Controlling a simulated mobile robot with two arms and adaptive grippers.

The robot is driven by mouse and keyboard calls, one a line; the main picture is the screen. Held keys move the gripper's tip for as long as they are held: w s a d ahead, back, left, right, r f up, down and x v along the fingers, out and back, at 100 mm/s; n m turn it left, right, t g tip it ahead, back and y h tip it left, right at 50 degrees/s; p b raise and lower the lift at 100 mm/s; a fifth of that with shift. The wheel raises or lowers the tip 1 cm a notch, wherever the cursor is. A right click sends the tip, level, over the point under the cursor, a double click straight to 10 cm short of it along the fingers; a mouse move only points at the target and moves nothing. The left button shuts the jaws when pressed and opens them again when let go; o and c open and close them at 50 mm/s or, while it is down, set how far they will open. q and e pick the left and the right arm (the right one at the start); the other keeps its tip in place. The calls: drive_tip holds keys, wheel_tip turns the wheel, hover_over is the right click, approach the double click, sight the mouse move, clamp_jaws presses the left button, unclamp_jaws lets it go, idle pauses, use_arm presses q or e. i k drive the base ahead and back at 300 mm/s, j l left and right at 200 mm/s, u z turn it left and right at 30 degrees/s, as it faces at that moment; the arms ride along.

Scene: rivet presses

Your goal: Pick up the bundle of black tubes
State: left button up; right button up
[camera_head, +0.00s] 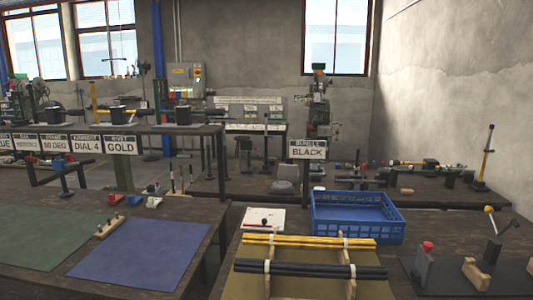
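The bundle of black tubes (312,270) lies lengthwise across the near table, resting across two pale supports (268,267) on an olive mat (310,290). A bundle of yellow tubes (310,241) lies parallel behind it on the same supports. A sign reading BLACK (308,150) stands farther back. Neither of my grippers is in view.
A blue crate (357,233) stands just behind the tubes. Blue mat (140,250) at left is mostly clear.

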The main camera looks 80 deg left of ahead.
sight(331, 271)
drive_tip(key=u, duration=2.4)
